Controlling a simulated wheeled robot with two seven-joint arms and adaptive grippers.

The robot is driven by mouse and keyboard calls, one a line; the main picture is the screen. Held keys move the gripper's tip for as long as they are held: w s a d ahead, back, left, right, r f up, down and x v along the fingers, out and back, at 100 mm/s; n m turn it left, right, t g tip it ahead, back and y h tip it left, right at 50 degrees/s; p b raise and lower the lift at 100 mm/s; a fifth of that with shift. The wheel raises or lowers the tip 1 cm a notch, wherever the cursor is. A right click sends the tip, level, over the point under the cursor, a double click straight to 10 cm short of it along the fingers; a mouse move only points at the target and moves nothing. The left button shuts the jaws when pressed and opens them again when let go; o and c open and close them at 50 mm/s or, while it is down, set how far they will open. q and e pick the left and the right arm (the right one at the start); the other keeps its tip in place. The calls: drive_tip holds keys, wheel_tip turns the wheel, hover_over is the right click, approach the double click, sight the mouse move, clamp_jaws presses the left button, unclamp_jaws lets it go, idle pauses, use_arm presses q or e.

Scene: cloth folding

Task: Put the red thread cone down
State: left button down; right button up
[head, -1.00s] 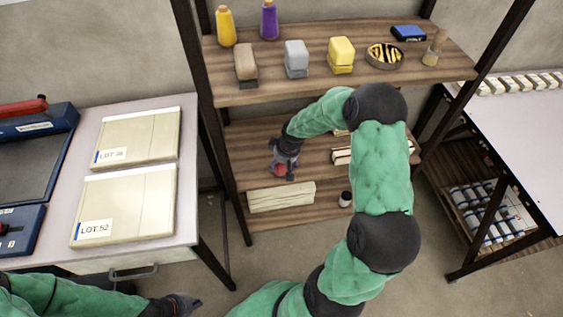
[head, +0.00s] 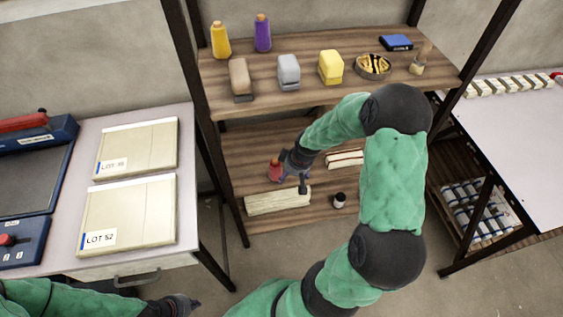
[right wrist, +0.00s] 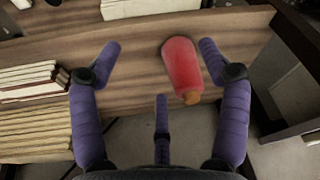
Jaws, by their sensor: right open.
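The red thread cone (head: 274,171) stands on the middle shelf (head: 237,168) of the rack, near its left end. In the right wrist view the cone (right wrist: 182,68) shows between my spread fingers, closer to the right-hand finger and with shelf wood around it. My right gripper (head: 291,176) is open just to the right of the cone, and no finger visibly grips it. My left gripper (head: 184,304) is low at the left, away from the rack; its jaws are too small to read.
A pale folded stack (head: 278,200) lies in front of the cone. A small dark jar (head: 339,200) stands to its right. The upper shelf (head: 300,97) holds yellow and purple cones and several blocks. A table with pale boards (head: 128,215) stands at the left.

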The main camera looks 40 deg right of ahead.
drive_tip(key=s+p, duration=0.2)
drive_tip(key=s, duration=0.4)
drive_tip(key=w+a+f+m+y, duration=0.1)
drive_tip(key=w+a+f, duration=0.15)
drive_tip(key=a, duration=0.55)
drive_tip(key=w+a+f+y, duration=0.1)
drive_tip(key=a+f+y, duration=0.1)
drive_tip(key=a+f, duration=0.35)
drive_tip(key=s+a+f+g, duration=0.1)
drive_tip(key=s+a+f, duration=0.1)
drive_tip(key=a, duration=0.6)
drive_tip(key=s+a+f+m+g, duration=0.1)
drive_tip(key=s+a+f, duration=0.2)
drive_tip(key=a, duration=0.6)
drive_tip(key=shift+s+f+g+y, duration=0.2)
drive_tip(key=shift+s+g+y, duration=0.15)
drive_tip(key=shift+s, duration=0.8)
